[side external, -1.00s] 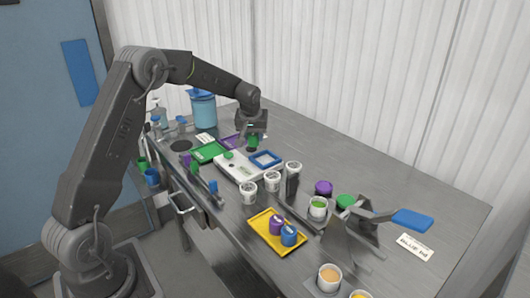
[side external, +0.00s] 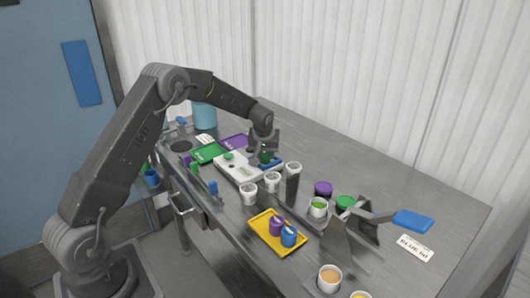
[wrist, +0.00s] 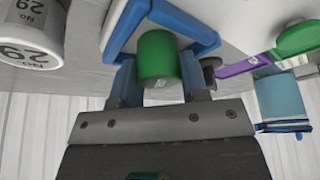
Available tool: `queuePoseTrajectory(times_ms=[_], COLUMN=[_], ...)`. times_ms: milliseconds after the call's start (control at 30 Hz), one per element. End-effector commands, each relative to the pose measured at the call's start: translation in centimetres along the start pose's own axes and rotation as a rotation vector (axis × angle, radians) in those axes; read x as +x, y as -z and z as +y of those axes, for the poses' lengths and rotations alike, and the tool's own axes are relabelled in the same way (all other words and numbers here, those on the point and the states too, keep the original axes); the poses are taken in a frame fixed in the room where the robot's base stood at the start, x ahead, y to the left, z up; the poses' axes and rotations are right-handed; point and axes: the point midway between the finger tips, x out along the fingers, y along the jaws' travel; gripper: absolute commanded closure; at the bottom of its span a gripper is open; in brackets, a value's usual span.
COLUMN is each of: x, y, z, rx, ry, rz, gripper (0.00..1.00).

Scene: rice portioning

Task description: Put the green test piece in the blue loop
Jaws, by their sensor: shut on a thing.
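The green test piece (wrist: 158,58) is a short green cylinder, held between the blue-tipped fingers of my gripper (wrist: 158,76). It also shows as a dark green shape under the gripper in the side view (side external: 264,157). The blue loop (wrist: 204,30) is a square blue frame on a white surface; in the wrist view the piece overlaps its opening. In the side view the loop (side external: 277,164) is partly hidden behind my gripper and the piece. I cannot tell whether the piece's bottom is inside the loop or just above it.
A white device (side external: 238,169) with a green round piece on it lies left of the loop. A yellow tray (side external: 263,241) holds purple and blue containers. Green and purple mats lie behind.

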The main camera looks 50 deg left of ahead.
Motion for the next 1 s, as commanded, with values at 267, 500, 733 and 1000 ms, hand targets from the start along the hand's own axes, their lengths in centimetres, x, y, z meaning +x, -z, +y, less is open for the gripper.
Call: queuePoseTrajectory(times_ms=[267,500,733,1000], x=[0.2,-0.6,-4.8,-10.1], y=[-0.1,0.1,0.2,0.1], z=[0.0,0.0,0.1,0.1], rx=[0.0,0.001,0.0,0.0], ry=[0.0,0.0,-0.002,-0.001], rz=[-0.001,0.001,0.004,0.002], gripper=[0.48,0.48,0.48,0.48])
